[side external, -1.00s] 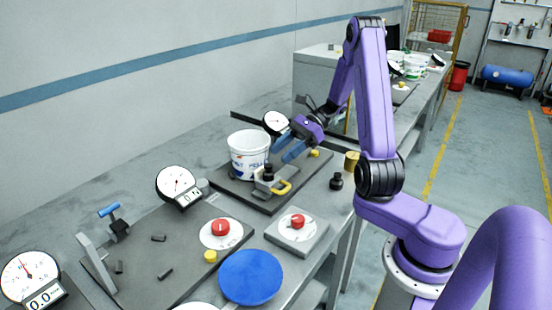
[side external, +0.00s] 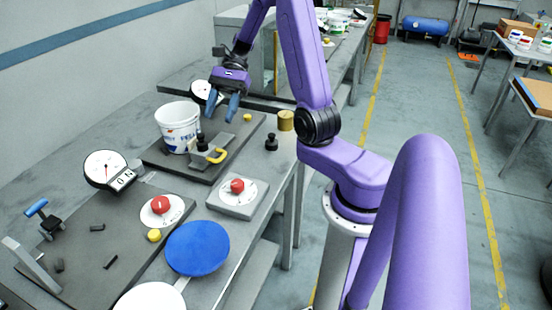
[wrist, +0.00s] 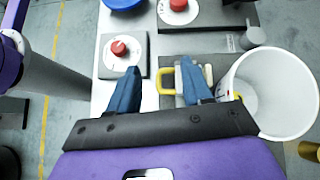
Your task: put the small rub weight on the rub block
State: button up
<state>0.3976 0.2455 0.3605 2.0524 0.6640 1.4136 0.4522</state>
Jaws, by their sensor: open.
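My gripper (side external: 221,106) is open and empty, fingers pointing down above the dark base plate (side external: 163,162). In the wrist view its fingers (wrist: 160,68) are spread wide. A grey block with a yellow handle (side external: 217,156), seemingly the rub block, lies on the plate below the gripper. Its handle shows between the fingers in the wrist view (wrist: 164,81). A small black knobbed weight (side external: 201,143) stands at the block's far side, seemingly on it; contact is unclear. Another black knobbed weight (side external: 271,143) stands on the table right of the plate. I cannot tell which is the small rub weight.
A white tub (side external: 178,128) stands left of the block, close to the right finger in the wrist view (wrist: 277,92). A brass cylinder (side external: 286,121) stands near the table edge. A yellow knob (side external: 247,118) sits on the plate's far corner. A blue disc (side external: 198,248) lies in front.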

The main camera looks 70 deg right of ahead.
jog(key=s+a+n+h, duration=0.5)
jog(key=s+a+n, duration=0.2)
jog(key=s+n, duration=0.4)
jog(key=s+a+n+h, duration=0.4)
jog(key=s+a+n, duration=0.3)
jog(key=n, duration=1.1)
jog(key=s, duration=0.3)
jog(key=shift+s+a+f+h, duration=0.15)
jog(key=shift+s+a+h, duration=0.2)
jog(key=shift+a+h, duration=0.05)
dwell(0.4)
